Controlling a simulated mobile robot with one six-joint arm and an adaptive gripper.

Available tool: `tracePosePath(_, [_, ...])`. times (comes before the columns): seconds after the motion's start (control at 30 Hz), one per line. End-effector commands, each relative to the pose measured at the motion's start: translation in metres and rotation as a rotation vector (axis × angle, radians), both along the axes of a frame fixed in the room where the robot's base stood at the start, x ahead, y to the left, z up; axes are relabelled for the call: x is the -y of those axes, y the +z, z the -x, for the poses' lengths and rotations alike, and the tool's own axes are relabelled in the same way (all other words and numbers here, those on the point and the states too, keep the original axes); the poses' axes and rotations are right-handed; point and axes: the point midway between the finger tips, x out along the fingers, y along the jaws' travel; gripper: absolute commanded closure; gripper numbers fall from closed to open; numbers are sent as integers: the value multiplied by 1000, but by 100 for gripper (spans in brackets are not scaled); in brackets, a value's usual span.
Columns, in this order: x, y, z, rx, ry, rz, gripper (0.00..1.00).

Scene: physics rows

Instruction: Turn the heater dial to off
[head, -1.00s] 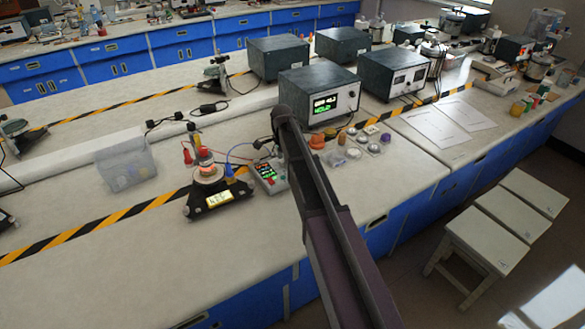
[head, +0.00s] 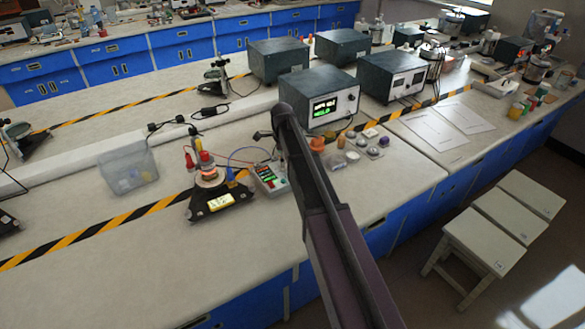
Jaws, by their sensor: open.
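A small heater (head: 209,181) with an orange-glowing top sits on a dark base on the near bench in the head view. A pale yellow label or display (head: 221,202) is on its front; I cannot read it. Red-capped pieces stand around the glowing top. I cannot make out a dial on it. A small control box (head: 271,180) with red and green lights stands just right of it, partly beside my arm. My arm reaches up from the bottom to the right of both. My gripper's fingers do not show; the arm's end is hidden behind its own link.
A clear plastic bin (head: 128,172) stands left of the heater. Grey instrument boxes (head: 322,99) stand behind my arm. Small pots and an orange piece (head: 317,144) lie right of the arm. Bare bench top (head: 110,265) lies in front, left. White stools (head: 482,242) stand at right.

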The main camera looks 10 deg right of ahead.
Motion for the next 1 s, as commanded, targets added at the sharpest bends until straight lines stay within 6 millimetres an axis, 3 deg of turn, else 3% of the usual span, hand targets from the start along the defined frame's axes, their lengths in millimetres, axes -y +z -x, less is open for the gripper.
tracePosePath(1.0, [0, 87, 0, -1, 2, 0, 25])
